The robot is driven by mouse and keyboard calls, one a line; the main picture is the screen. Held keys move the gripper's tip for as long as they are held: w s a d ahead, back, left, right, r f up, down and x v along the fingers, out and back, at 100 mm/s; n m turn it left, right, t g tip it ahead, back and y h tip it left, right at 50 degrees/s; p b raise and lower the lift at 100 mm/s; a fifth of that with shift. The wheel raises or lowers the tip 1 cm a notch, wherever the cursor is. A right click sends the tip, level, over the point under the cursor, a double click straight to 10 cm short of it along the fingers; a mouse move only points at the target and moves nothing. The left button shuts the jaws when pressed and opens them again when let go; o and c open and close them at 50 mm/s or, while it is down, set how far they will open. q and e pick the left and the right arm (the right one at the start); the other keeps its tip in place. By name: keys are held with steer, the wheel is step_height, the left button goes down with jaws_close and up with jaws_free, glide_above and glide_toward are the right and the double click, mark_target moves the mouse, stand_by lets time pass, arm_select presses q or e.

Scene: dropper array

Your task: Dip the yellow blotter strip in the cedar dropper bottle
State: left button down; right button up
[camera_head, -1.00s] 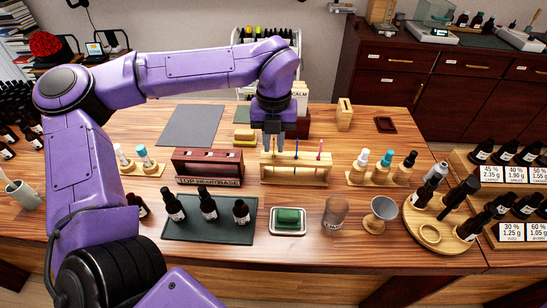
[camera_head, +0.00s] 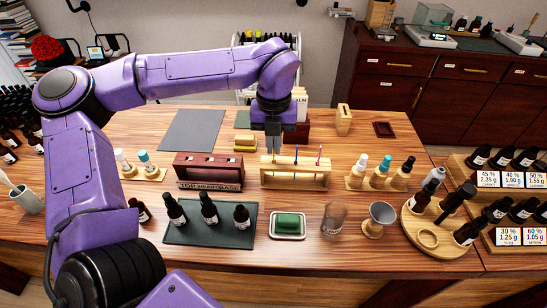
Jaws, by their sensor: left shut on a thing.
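My left gripper (camera_head: 273,149) points down over the left end of the wooden strip rack (camera_head: 295,182). Its jaws are shut on a thin strip, hardly visible below the fingertips; its yellow colour is too small to confirm. A blue-tipped strip and a red-tipped strip (camera_head: 319,156) stand upright in the rack to the right. Three dark dropper bottles stand on the dark mat (camera_head: 190,236): a left one (camera_head: 175,211), a middle one (camera_head: 209,210) and a right one (camera_head: 242,217). Their labels are too small to read, so I cannot tell which is cedar. My right gripper is out of view.
A dark red rack (camera_head: 207,170) stands left of the strip rack. A green pad in a tray (camera_head: 288,226), a brown jar (camera_head: 333,218) and a metal funnel cup (camera_head: 379,217) stand in front. A round wooden tray (camera_head: 442,245) with bottles is at right.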

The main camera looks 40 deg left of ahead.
arm_select(q)
step_height(320, 180, up, 8)
steer(key=p, duration=0.6)
steer(key=shift+f, duration=0.25)
